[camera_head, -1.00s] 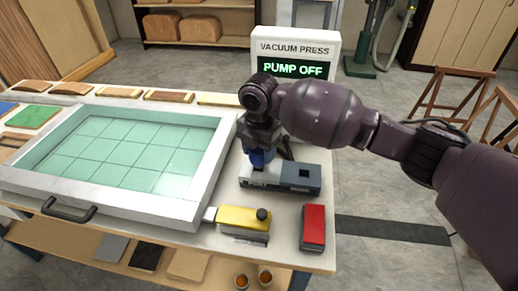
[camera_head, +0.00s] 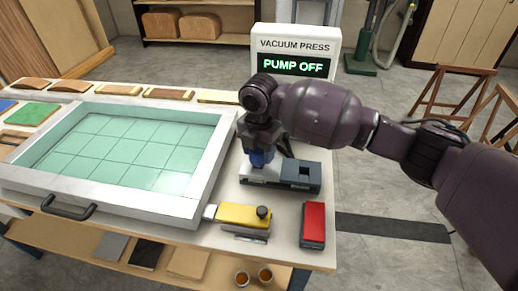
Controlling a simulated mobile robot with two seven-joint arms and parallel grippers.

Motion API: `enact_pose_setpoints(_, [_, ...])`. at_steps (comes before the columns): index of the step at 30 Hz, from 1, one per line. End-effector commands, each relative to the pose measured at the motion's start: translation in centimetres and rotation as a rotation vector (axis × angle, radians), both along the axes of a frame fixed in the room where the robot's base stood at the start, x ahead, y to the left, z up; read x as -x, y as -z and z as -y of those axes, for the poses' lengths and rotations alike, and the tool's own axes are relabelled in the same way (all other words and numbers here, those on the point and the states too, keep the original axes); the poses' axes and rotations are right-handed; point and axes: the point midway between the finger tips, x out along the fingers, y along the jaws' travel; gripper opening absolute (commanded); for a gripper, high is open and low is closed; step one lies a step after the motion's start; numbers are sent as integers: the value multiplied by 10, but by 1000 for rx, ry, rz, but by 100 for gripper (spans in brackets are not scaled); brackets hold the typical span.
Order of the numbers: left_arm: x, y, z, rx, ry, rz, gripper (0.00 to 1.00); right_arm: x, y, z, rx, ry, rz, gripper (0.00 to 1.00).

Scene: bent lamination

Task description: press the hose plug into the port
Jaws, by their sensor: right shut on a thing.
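My right gripper (camera_head: 262,156) points down over the bench at the right side of the framed press bed. It is shut on a small blue piece, seemingly the hose plug (camera_head: 260,159), just above or against the pale left part of a low grey and dark block (camera_head: 302,171). The gripper hides the contact, so I cannot tell whether the plug is in an opening. No port opening can be made out for certain. My left gripper is not in view.
A yellow block (camera_head: 238,214) with a black knob and a red block (camera_head: 313,224) lie in front. The press bed (camera_head: 210,180) has a raised pale frame. Behind stands the vacuum press display (camera_head: 296,66), reading "PUMP OFF". Wood pieces line the back left.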

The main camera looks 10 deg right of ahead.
Motion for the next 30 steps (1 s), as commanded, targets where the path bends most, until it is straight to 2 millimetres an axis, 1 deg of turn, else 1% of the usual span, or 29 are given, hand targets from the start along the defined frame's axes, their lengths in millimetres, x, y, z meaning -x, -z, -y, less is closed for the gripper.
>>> enact_pose_setpoints(12, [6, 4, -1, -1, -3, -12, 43, 0, 4, 0, 0, 0, 0, 27])
enact_pose_setpoints(30, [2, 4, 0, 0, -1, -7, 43, 0, 10, 0, 0, 0, 0, 27])
